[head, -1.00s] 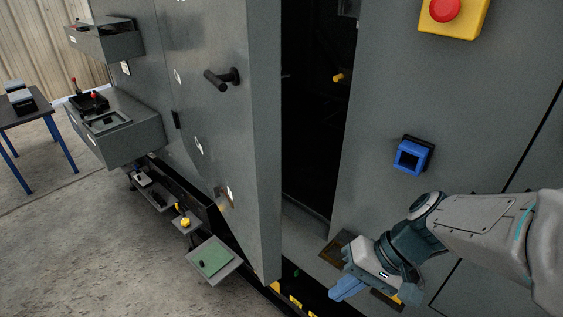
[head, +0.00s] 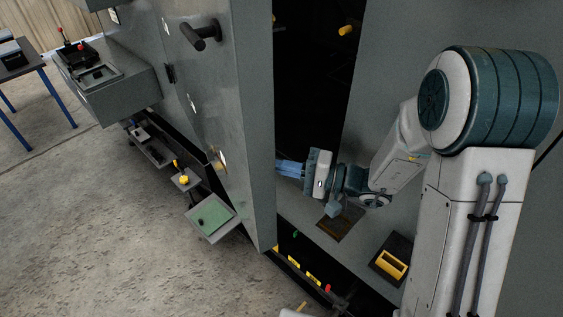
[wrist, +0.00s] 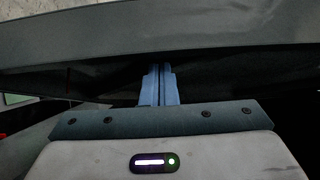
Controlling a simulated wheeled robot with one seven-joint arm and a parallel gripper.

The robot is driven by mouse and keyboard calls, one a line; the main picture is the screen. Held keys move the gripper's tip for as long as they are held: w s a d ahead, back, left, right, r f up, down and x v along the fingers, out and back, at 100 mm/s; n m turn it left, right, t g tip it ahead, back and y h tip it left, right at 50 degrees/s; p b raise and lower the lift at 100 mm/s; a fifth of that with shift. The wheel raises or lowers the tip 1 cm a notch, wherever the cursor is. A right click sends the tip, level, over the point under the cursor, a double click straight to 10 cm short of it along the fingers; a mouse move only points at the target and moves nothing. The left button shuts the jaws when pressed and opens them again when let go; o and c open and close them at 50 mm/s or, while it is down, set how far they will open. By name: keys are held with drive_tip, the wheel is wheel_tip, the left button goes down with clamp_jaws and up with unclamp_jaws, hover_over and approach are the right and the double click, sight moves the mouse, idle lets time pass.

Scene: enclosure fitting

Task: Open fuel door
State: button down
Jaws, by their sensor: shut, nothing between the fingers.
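The fuel door appears to be the tall grey door (head: 212,85) with a black handle (head: 202,37) on its outer face. It stands partly open, with a dark gap between it and the enclosure. My gripper (head: 282,168) reaches into this gap near the door's free edge, at its inner side. Its blue fingers are shut and hold nothing; the door's edge partly hides their tips. In the wrist view the closed fingers (wrist: 160,72) point at a grey panel (wrist: 160,40), likely the door. I cannot tell if they touch it. The handle is free of my gripper.
The enclosure's right wall (head: 385,70) stands beside the opening. A sill with a yellow-and-black fitting (head: 392,264) lies below my arm. A small tray with a green pad (head: 212,216) juts out left of the door. Open concrete floor (head: 90,235) lies at the left.

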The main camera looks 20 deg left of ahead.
drive_tip(key=a+p, duration=0.1)
drive_tip(key=a, duration=0.6)
drive_tip(key=shift+a, duration=0.15)
